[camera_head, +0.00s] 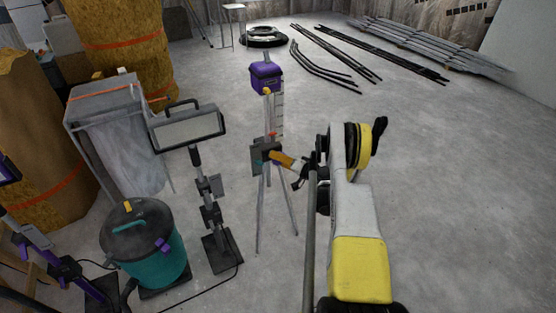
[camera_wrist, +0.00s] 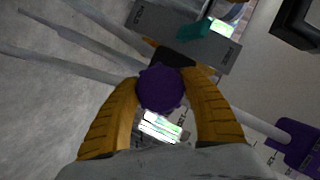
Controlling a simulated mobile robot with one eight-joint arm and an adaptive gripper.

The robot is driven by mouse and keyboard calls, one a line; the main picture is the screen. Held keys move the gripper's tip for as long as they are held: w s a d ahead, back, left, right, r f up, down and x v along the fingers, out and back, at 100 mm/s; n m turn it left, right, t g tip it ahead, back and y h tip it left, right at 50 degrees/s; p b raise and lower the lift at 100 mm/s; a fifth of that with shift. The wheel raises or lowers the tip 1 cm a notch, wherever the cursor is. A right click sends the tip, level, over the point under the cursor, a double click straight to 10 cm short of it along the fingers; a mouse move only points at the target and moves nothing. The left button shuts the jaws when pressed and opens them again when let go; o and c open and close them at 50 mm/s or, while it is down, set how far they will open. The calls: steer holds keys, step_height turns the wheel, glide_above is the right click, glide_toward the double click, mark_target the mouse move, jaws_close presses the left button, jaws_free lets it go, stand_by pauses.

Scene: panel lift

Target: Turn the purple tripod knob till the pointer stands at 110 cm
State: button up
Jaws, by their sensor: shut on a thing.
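The purple knob (camera_wrist: 161,89) is round with a scalloped edge. It sits between the two orange fingers of my gripper (camera_head: 279,157), which is shut on it. In the head view the fingers hide the knob. The tripod (camera_head: 262,215) stands upright on splayed grey legs and carries a purple box-shaped device (camera_head: 265,78) on top. A pale scale strip (camera_head: 278,115) with marks runs up beside its column. A small red-orange part (camera_head: 272,135), perhaps the pointer, shows low on the strip. The scale numbers are too small to read.
A work lamp (camera_head: 188,131) on a stand is just left of the tripod. A teal vacuum (camera_head: 145,250) and its cable lie further left, near a grey bin stand (camera_head: 108,110). Pipes (camera_head: 335,53) lie at the back. The floor to the right is clear.

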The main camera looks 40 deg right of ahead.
stand_by(0.4)
steer(key=o, duration=1.2)
step_height(320, 180, up, 10)
steer(key=shift+a+f, duration=0.1)
steer(key=shift+a, duration=0.05)
